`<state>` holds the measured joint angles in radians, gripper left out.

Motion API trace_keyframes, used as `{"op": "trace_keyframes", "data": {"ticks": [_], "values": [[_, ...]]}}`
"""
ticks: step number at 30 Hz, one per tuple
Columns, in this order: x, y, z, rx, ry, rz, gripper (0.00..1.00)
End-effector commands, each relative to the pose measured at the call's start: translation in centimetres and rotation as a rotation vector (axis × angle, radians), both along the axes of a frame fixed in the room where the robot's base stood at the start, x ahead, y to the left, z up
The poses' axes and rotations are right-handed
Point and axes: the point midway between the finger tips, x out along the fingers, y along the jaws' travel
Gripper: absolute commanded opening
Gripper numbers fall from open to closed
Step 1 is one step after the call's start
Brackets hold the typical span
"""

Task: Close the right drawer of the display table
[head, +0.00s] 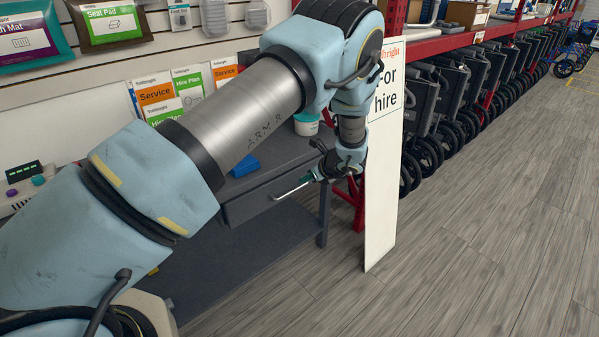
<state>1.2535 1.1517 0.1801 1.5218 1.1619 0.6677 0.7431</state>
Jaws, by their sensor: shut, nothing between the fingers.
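The dark grey display table (276,158) stands at the centre left, partly hidden behind my arm. A dark drawer front (248,203) shows under its top at the right end. Its left part is hidden by my arm, and I cannot tell how far out the drawer stands. A thin pale bar (291,189) shows in front of the drawer front, close to my gripper. My gripper (311,176) is small in view, at the table's right end beside the drawer front. It is shut and holds nothing. I cannot tell whether it touches the drawer.
A white "For hire" sign panel (381,195) stands upright just right of my gripper. A blue item (244,166) and a white tub (306,124) are on the tabletop. Folded wheelchairs (440,110) line the right side. The wooden floor (480,240) in front is clear.

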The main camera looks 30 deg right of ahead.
Motion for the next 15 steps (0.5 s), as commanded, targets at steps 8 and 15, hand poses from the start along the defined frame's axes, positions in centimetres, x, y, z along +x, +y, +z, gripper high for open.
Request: {"op": "trace_keyframes", "data": {"ticks": [8,15], "values": [[4.2,1.0,-3.9,0.003,0.001,0.001,0.0],[7.6,1.5,-4.9,-0.002,0.001,0.001,0.0]]}}
